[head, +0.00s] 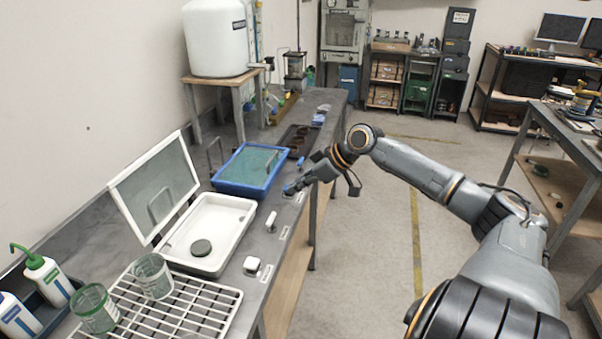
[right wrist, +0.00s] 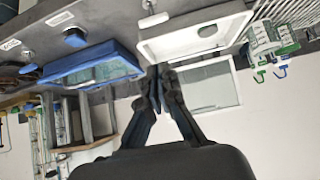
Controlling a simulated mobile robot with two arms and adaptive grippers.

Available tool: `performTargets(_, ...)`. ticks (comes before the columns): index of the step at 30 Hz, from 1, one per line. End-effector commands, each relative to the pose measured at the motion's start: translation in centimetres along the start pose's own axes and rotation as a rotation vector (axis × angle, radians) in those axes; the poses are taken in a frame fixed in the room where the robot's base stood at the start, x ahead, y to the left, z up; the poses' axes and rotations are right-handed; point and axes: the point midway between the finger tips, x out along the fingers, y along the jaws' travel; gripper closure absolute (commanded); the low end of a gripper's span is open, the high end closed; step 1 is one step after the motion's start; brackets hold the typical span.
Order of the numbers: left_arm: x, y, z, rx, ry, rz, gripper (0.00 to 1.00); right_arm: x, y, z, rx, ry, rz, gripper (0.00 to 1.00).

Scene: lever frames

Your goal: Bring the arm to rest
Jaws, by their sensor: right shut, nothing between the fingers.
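My right arm reaches in from the right in the head view. Its gripper (head: 292,188) is over the bench's front edge, beside the blue frame, with its fingers shut and empty. In the right wrist view the gripper (right wrist: 160,72) shows its fingertips together, with nothing between them. The blue frame (head: 222,184) has its panel lying flat. The white frame (head: 246,206) has its glazed lid (head: 156,188) standing open, and a dark round disc (head: 201,248) lies inside. My left gripper is in neither view.
A white lever (head: 271,220) and a white block (head: 251,265) sit along the bench edge. A white rack (head: 213,313) with green-marked beakers (head: 153,276) is at the front. Squeeze bottles (head: 48,280) stand at left. The floor (head: 385,240) right of the bench is open.

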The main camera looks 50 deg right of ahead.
Motion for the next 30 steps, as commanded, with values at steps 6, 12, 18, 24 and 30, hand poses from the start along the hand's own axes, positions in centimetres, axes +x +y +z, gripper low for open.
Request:
performTargets(6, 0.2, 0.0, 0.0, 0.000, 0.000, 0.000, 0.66, -1.2, 0.0, 0.0, -0.002, -0.001, 0.001, 1.00)
performTargets(12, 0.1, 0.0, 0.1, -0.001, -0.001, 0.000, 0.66, -1.3, 0.0, -0.1, -0.002, 0.000, 0.001, 1.00)
performTargets(18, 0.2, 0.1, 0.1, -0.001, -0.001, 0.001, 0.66, -0.1, 1.1, 2.3, 0.049, -0.013, 0.033, 1.00)
performTargets(24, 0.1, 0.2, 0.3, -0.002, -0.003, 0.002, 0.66, 5.1, 4.3, 13.5, 0.239, -0.097, 0.173, 1.00)
performTargets(30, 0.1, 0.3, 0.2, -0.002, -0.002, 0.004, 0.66, 10.7, 3.3, 27.9, 0.393, -0.240, 0.306, 1.00)
